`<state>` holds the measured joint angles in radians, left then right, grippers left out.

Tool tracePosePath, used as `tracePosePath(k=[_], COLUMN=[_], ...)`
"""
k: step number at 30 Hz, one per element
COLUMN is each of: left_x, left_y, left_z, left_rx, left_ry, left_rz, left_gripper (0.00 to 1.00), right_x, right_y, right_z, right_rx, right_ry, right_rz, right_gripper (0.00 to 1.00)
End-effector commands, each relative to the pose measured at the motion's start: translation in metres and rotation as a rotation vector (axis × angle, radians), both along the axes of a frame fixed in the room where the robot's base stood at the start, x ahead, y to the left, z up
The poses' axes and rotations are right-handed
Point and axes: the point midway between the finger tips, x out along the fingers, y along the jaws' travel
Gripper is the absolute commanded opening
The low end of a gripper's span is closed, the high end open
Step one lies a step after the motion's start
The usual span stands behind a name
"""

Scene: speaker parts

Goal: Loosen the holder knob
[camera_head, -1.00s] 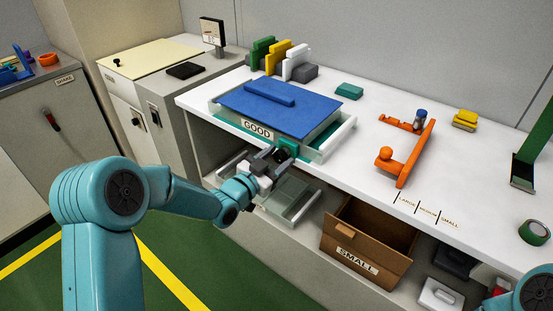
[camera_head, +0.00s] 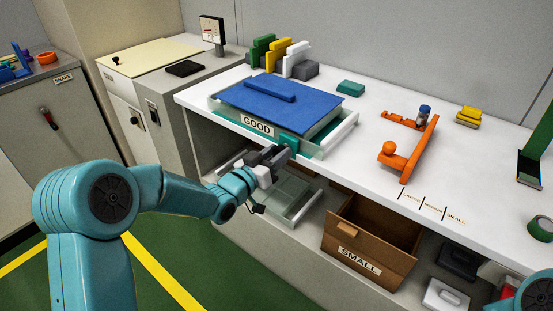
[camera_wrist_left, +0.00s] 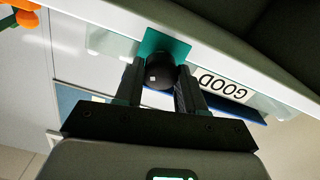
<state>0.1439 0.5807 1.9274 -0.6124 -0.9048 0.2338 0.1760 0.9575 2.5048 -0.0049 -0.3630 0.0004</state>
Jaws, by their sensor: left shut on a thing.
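A dark round knob (camera_wrist_left: 158,76) sits on a teal plate (camera_wrist_left: 160,44) at the front edge of the table. In the head view the teal plate (camera_head: 290,141) shows beside the GOOD label, and my gripper hides the knob. My left gripper (camera_head: 283,151) reaches it from the front. In the left wrist view the two dark fingers of my left gripper (camera_wrist_left: 159,84) are on either side of the knob, shut on it. My right gripper is out of view; only a bit of my right arm shows at the bottom right corner.
A clear tray (camera_head: 335,140) labelled GOOD holds a blue panel (camera_head: 275,108). An orange bracket (camera_head: 410,155) stands to its right on the white table (camera_head: 365,170). Below are a glassy drawer (camera_head: 290,202) and an open brown box (camera_head: 365,235) labelled SMALL.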

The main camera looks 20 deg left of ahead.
Motion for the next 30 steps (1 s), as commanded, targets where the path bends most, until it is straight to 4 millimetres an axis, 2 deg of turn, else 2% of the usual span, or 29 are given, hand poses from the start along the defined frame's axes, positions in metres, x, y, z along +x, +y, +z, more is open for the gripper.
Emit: tracePosePath(k=[12, 30], left_x=[0.001, 0.001], left_y=[0.001, 0.002], left_z=[-0.001, 0.000], left_rx=[-0.372, -0.883], left_ry=[0.134, 0.319], left_rz=[-0.001, -0.002], left_gripper=[0.09, 0.09], right_x=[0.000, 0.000], right_y=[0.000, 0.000], right_z=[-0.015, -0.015], right_rx=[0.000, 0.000], right_ry=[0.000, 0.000], right_rz=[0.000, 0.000], right_gripper=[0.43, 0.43])
